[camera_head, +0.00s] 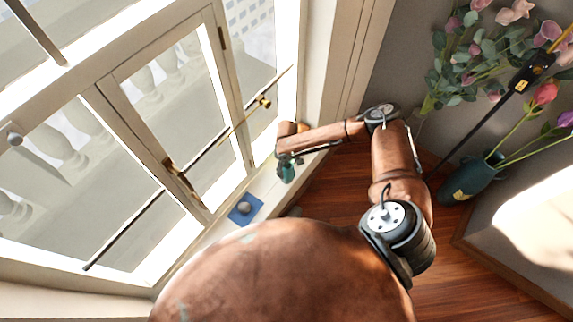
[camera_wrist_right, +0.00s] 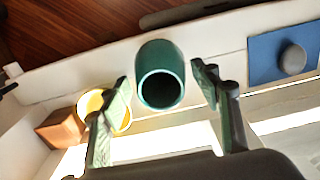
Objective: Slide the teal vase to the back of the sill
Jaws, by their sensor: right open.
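The teal vase (camera_head: 287,173) stands on the white window sill (camera_head: 265,187), small and partly covered by my right gripper (camera_head: 284,158) in the head view. In the right wrist view the vase (camera_wrist_right: 160,58) shows its dark round mouth toward the camera. It appears between the two fingertips of my right gripper (camera_wrist_right: 161,78), with a gap on each side. The right gripper is open and holds nothing. My left gripper is not in view.
A blue square mat (camera_head: 236,215) with a grey stone (camera_head: 244,207) lies on the sill; the stone also shows in the wrist view (camera_wrist_right: 292,59). A yellow-rimmed cup (camera_wrist_right: 92,101) and brown block (camera_wrist_right: 62,128) stand opposite. A paned window (camera_head: 160,110) borders the sill.

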